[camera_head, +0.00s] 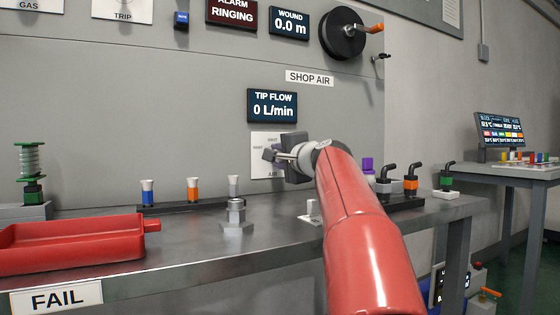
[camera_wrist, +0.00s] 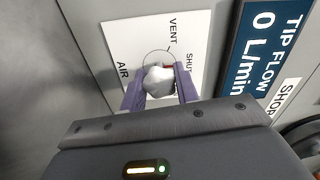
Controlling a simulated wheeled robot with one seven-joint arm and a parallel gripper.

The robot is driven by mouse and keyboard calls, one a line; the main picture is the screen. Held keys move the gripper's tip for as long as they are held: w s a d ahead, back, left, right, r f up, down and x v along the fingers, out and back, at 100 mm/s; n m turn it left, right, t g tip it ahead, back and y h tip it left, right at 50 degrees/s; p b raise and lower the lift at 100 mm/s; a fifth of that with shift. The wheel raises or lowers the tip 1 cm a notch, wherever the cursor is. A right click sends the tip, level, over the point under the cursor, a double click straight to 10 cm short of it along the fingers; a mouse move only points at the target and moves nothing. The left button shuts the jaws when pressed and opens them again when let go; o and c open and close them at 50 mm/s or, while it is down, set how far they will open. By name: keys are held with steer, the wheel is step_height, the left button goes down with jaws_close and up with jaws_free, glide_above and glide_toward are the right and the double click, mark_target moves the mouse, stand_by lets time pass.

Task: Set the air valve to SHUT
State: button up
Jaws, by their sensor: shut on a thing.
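The air valve is a pale rounded knob (camera_wrist: 158,80) on a white plate (camera_wrist: 122,45) in the wrist view. The plate reads VENT, SHUT and AIR around the knob. A small red mark shows at the knob's edge, towards the SHUT word. My gripper (camera_wrist: 160,92) is shut on the knob, one purple finger on each side. In the head view the plate (camera_head: 258,142) is on the grey wall panel, and my gripper (camera_head: 271,155) reaches it from the right. The knob is hard to make out there.
The TIP FLOW display (camera_head: 272,106) above the plate reads 0 L/min. Below, the bench holds a red tray (camera_head: 75,262), a row of small coloured fittings (camera_head: 193,190) and a metal fitting (camera_head: 236,215). A hose reel (camera_head: 342,34) is at the upper right.

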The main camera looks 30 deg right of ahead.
steer(key=shift+f, duration=0.1)
stand_by(0.4)
steer(key=o, duration=1)
steer(key=shift+c, duration=0.2)
steer(key=s+b, duration=0.1)
steer(key=s, duration=0.6)
steer(key=shift+s+d+b, duration=0.15)
steer(key=shift+s+b, duration=0.15)
steer(key=shift+s, duration=0.1)
steer(key=shift+s, duration=0.1)
